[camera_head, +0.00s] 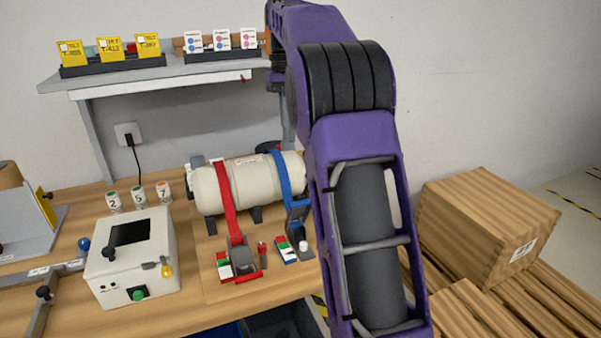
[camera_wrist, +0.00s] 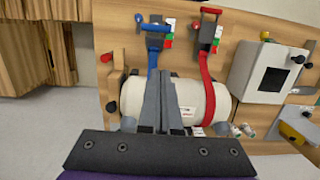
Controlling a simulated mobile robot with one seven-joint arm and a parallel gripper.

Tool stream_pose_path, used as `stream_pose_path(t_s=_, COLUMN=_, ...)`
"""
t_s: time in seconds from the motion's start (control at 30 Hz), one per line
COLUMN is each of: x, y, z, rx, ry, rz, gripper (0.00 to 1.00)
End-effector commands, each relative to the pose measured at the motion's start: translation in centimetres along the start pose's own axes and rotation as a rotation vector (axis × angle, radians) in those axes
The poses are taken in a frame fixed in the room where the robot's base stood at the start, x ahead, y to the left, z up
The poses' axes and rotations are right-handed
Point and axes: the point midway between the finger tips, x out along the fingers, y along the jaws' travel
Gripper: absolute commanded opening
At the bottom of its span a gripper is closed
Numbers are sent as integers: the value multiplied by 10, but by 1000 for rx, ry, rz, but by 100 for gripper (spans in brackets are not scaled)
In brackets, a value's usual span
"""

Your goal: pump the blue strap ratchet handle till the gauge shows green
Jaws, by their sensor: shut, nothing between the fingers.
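A cream cylinder (camera_head: 247,180) lies on the wooden bench with a blue strap (camera_head: 281,172) and a red strap (camera_head: 227,200) around it. The blue strap's ratchet (camera_head: 297,212) is at the cylinder's front right, partly hidden by my arm. A small red, green and white gauge (camera_head: 285,250) sits beside it; its reading is too small to tell. In the wrist view, the blue ratchet handle (camera_wrist: 153,26) is beyond the cylinder. My gripper (camera_wrist: 166,76) is shut and empty, its fingers seen over the cylinder, apart from the handle. In the head view the fingers are hidden.
The red ratchet (camera_head: 240,258) and its gauge (camera_head: 223,266) are left of the blue one. A white box with a dark screen (camera_head: 131,258) stands further left. A shelf (camera_head: 165,77) with cards is behind. Wooden crates (camera_head: 485,225) stand at right.

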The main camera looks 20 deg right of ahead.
Motion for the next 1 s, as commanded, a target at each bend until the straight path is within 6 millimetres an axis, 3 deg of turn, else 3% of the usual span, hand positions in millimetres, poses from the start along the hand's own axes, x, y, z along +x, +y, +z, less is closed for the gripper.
stream_pose_path(t_s=0.07, x=-5, y=2, z=-1, rx=15, ry=10, rz=32, gripper=0)
stream_pose_path(t_s=0.17, x=2, y=4, z=-1, rx=21, ry=10, rz=40, gripper=0)
stream_pose_path(t_s=0.63, x=98, y=7, z=-1, rx=18, ry=8, rz=35, gripper=0)
stream_pose_path(t_s=1.0, x=120, y=7, z=25, rx=17, ry=11, rz=36, gripper=0)
